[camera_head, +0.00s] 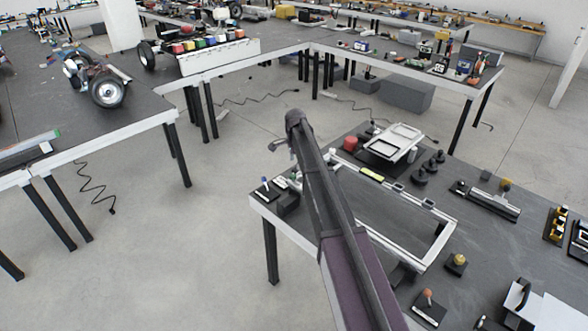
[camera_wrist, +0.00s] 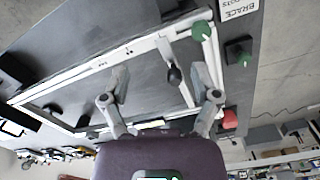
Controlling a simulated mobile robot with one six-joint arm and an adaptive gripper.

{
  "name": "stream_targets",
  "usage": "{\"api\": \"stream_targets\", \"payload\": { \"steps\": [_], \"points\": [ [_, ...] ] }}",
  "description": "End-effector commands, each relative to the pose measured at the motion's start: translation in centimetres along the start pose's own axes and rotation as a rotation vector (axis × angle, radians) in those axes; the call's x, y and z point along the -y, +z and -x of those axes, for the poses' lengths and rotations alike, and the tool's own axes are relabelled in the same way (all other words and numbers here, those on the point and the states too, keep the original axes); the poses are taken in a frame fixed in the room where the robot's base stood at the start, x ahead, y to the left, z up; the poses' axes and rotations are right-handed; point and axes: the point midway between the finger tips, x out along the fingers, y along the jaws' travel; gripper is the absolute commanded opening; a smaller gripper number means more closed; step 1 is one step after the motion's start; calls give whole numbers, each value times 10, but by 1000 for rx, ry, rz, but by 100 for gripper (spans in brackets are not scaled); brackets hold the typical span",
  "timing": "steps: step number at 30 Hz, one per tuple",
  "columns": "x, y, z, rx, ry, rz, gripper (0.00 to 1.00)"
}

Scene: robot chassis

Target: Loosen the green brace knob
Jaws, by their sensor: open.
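The green brace knob (camera_wrist: 201,30) shows in the wrist view at the upper corner of a pale rectangular frame (camera_wrist: 215,75). A second green piece (camera_wrist: 238,50) sits on a dark block to its right, beside a sign reading "BRACE" (camera_wrist: 238,8). My gripper (camera_wrist: 160,98) is open, with its two fingers spread wide and nothing between them touching either one. The green knob lies beyond the right fingertip, apart from it. A black-ended lever (camera_wrist: 174,76) shows between the fingers, farther off. In the head view the frame (camera_head: 435,250) lies on the table; my arm hides part of it, and I cannot make out the green knob.
A red piece (camera_wrist: 229,119) lies right of the right finger. In the head view, a white tray (camera_head: 392,143), black knobs (camera_head: 430,166), a yellow-topped block (camera_head: 457,262) and an orange-topped lever (camera_head: 428,298) stand around the frame. Open floor (camera_head: 225,235) lies left of the table.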

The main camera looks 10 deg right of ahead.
Motion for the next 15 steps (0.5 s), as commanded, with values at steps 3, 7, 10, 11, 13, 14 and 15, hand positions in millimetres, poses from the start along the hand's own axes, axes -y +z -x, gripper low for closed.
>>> {"api": "stream_targets", "payload": {
  "steps": [3,7,10,11,13,14,15],
  "points": [
    [42,-12,14,0,0,-120,79],
    [61,-17,18,0,0,-206,79],
    [67,-19,19,0,0,-238,79],
    [68,-19,19,0,0,-243,79],
    [68,-19,19,0,0,-248,79],
    [68,-19,19,0,0,-248,79],
    [67,-19,19,0,0,-248,79]
  ]
}}
